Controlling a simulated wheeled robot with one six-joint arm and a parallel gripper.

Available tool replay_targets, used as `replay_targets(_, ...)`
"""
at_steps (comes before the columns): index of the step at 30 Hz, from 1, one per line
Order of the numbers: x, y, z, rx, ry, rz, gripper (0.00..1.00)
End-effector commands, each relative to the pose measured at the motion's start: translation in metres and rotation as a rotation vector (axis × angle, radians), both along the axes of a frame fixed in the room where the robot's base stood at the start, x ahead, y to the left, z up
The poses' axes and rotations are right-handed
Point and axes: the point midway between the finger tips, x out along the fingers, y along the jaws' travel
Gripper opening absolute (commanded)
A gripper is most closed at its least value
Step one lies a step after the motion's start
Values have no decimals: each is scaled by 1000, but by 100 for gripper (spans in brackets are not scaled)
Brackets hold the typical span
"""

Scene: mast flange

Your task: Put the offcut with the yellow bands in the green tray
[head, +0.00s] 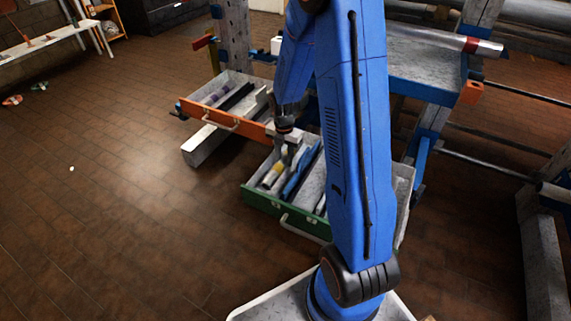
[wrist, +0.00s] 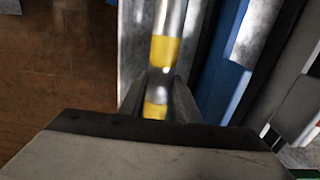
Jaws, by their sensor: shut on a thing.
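The offcut with the yellow bands (wrist: 165,50) is a pale metallic rod, seen lengthwise in the wrist view. My gripper (wrist: 160,95) is shut on it, with one finger on each side. In the head view the offcut (head: 274,172) shows at the left part of the green tray (head: 262,200), below my gripper (head: 286,150). Blue pieces (head: 301,168) lie in the same tray to its right. I cannot tell whether the offcut touches the tray floor. My arm hides the tray's right part.
An orange-fronted tray (head: 212,115) with several dark and grey pieces stands to the left and behind. A blue and grey rack (head: 425,65) stands at the right. Open brown tiled floor (head: 110,200) lies at the left.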

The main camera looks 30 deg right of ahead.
Motion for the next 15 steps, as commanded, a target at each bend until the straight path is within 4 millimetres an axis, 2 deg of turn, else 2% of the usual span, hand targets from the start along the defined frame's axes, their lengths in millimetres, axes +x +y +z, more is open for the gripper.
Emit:
replay_targets(7,-1,0,-29,0,1,0,2)
replay_targets(15,0,0,-30,0,0,0,2)
